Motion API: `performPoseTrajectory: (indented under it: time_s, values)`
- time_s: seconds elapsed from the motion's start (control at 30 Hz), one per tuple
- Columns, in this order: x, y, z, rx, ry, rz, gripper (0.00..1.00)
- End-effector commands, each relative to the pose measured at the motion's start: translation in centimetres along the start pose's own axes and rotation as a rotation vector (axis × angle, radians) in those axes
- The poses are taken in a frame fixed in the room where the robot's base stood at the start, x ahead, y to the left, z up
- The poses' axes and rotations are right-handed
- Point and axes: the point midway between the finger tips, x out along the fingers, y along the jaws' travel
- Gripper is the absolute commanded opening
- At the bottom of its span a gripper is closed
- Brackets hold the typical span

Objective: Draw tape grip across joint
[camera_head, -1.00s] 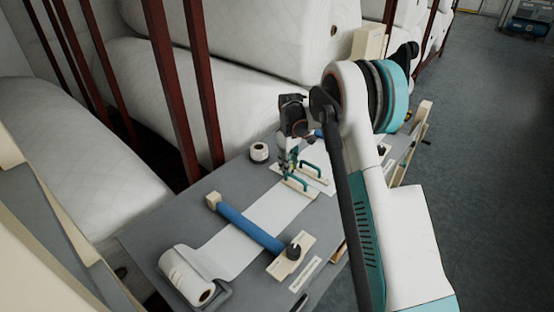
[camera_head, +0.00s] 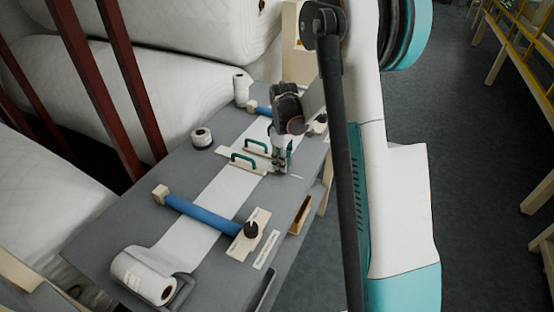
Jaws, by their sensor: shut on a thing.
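My gripper (camera_head: 281,164) points down at the right edge of the white sheet, just right of two clamp bars with green handles. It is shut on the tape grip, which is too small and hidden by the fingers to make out. The white wadding sheet (camera_head: 220,200) runs along the grey table. The near clamp bar (camera_head: 240,163) and the far one (camera_head: 258,151) lie side by side across the sheet; the joint between them cannot be made out. A tape roll (camera_head: 202,138) stands on the table left of the bars.
A blue roller bar (camera_head: 205,215) crosses the sheet nearer me. A white wadding roll (camera_head: 145,277) lies at the table's near end. A second blue bar (camera_head: 262,108) and a small white roll (camera_head: 241,88) are at the far end. Large wadding rolls (camera_head: 110,90) and red posts border the left.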

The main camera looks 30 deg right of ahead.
Motion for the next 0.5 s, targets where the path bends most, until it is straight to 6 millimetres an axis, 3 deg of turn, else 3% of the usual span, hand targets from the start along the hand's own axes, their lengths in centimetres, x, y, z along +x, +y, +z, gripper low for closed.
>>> performPoseTrajectory:
  time_s: [0.27, 0.3, 0.33, 0.37, 0.5]
  values:
    - [0.08, -0.05, 0.39, 0.003, -0.007, -0.002, 0.00]
    - [0.08, -0.05, 0.40, 0.003, -0.007, -0.003, 0.32]
    - [0.08, -0.06, 0.39, 0.003, -0.007, -0.003, 0.39]
    - [0.07, -0.05, 0.38, 0.003, -0.007, -0.002, 0.43]
    - [0.06, -0.03, 0.29, 0.002, -0.005, -0.002, 0.43]
